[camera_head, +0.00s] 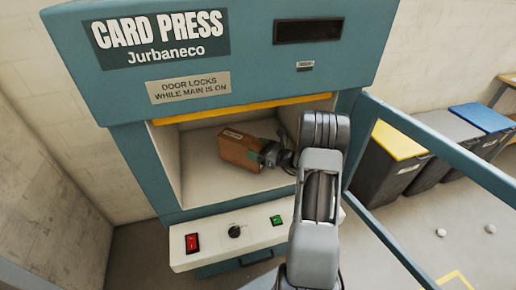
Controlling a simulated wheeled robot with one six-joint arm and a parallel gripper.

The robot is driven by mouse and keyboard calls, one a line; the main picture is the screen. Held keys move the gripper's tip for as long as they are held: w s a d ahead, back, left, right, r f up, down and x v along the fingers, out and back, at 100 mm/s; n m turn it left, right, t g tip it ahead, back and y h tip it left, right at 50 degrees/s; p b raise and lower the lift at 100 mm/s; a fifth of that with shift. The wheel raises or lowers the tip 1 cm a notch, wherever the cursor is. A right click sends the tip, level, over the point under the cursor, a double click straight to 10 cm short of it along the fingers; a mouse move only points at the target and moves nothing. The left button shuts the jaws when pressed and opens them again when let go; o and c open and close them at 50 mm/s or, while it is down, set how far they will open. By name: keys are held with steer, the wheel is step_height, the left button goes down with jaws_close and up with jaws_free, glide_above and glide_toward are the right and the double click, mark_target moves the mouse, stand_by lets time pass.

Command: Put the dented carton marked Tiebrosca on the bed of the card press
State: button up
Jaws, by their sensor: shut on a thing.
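The card press (115,95) is a teal machine with an open front bay below a yellow edge. Its pale bed (215,195) shows inside the bay. A brown carton (238,150) is inside the opening, tilted in the picture, with a pale label on its top. The label's writing and any dent are too small to make out. My gripper (268,153) is shut on the carton's right end, reaching in from the right. I cannot tell whether the carton touches the bed. My arm covers the right part of the bay.
A front panel carries a red switch (192,242), a black knob (234,231) and a green button (276,220). A teal rail (440,150) runs along the right. Bins with yellow (398,141), grey and blue (482,118) lids stand behind it. Two small pale balls lie on the floor.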

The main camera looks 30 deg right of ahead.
steer(key=shift+f+b, duration=0.55)
steer(key=shift+f, duration=0.05)
stand_by(0.3)
steer(key=o, duration=1.2)
